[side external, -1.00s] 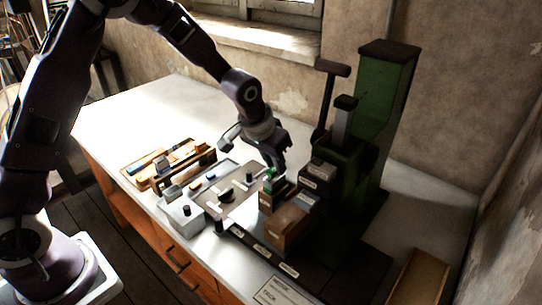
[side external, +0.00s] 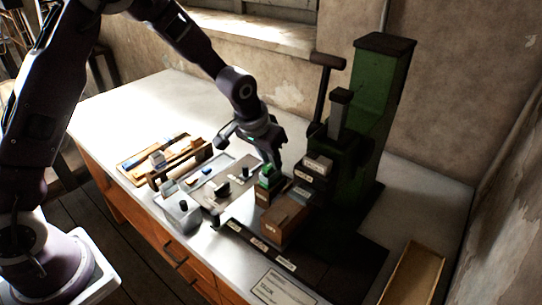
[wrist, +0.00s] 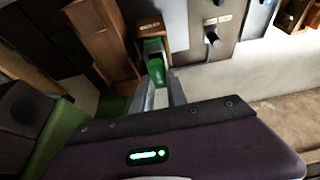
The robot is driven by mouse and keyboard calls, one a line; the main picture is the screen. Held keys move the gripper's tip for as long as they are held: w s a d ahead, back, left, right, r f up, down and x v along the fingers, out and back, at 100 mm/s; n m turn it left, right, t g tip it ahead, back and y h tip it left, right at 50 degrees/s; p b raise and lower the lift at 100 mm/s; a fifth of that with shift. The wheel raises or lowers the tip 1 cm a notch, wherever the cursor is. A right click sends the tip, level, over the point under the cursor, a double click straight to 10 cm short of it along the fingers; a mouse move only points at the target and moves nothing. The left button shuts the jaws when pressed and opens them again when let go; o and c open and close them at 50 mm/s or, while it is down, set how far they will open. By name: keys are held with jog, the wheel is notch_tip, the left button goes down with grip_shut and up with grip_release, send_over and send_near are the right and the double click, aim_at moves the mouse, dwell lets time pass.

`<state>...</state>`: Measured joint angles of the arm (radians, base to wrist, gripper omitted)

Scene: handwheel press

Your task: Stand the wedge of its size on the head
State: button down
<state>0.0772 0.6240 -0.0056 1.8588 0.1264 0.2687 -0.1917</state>
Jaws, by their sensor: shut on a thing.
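My gripper (side external: 269,166) is shut on a small green piece (side external: 266,180), which looks like a wedge. The green piece is at the top of a narrow brown block (side external: 263,196) with a pale label. In the wrist view the green piece (wrist: 154,58) lies between the fingertips (wrist: 160,92), against the labelled brown block (wrist: 149,25). I cannot tell whether it rests on the block or is just above it. The green press (side external: 376,110) with its dark column stands behind, to the right. I cannot tell for certain which part is the head.
A larger brown block (side external: 286,219) and a dark labelled block (side external: 312,172) stand close on the right. A grey plate (side external: 224,190) with small parts and a wooden rack (side external: 180,165) are at left. A written card (side external: 277,287) lies in front; an open wooden tray (side external: 412,272) is at right.

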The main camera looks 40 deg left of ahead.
jog(key=shift+f, duration=0.25)
jog(key=c, duration=1.3)
grip_release()
jog(key=shift+o, duration=0.2)
jog(key=v, duration=0.7)
jog(key=shift+r, duration=0.1)
